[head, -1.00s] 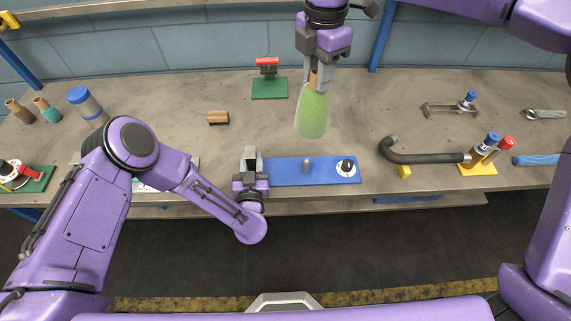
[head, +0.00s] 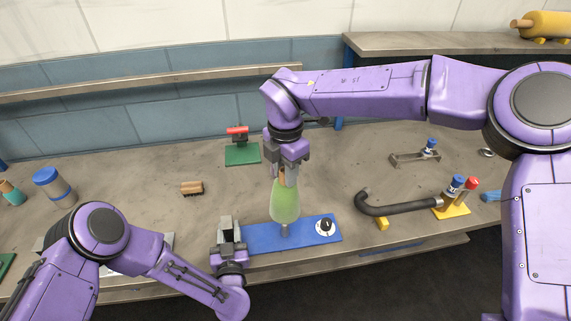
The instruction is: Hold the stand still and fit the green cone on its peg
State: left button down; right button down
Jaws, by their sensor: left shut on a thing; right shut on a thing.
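The green cone (head: 285,202) hangs wide end down from my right gripper (head: 287,176), which is shut on its narrow top where a brown core shows. The blue stand (head: 262,238) lies flat along the table's front edge. Its grey peg (head: 285,231) shows just below the cone's wide end, in line with it in this view; I cannot tell whether the peg tip is inside the cone. My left gripper (head: 229,237) is shut on the stand's left end. A round black-and-white dial (head: 325,226) sits on the stand's right part.
A brown brush (head: 192,188) and a green plate with a red-topped device (head: 242,154) stand behind. A metal bracket (head: 413,159) is at the back right. Table around the stand's back is clear.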

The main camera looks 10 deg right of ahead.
aim_at(285, 200)
jog(key=shift+f, duration=1.8)
jog(key=shift+f, duration=3.3)
jog(key=c, duration=0.8)
grip_release()
jog(key=shift+o, duration=0.2)
notch_tip(285, 200, up, 12)
jog(key=shift+f, duration=0.1)
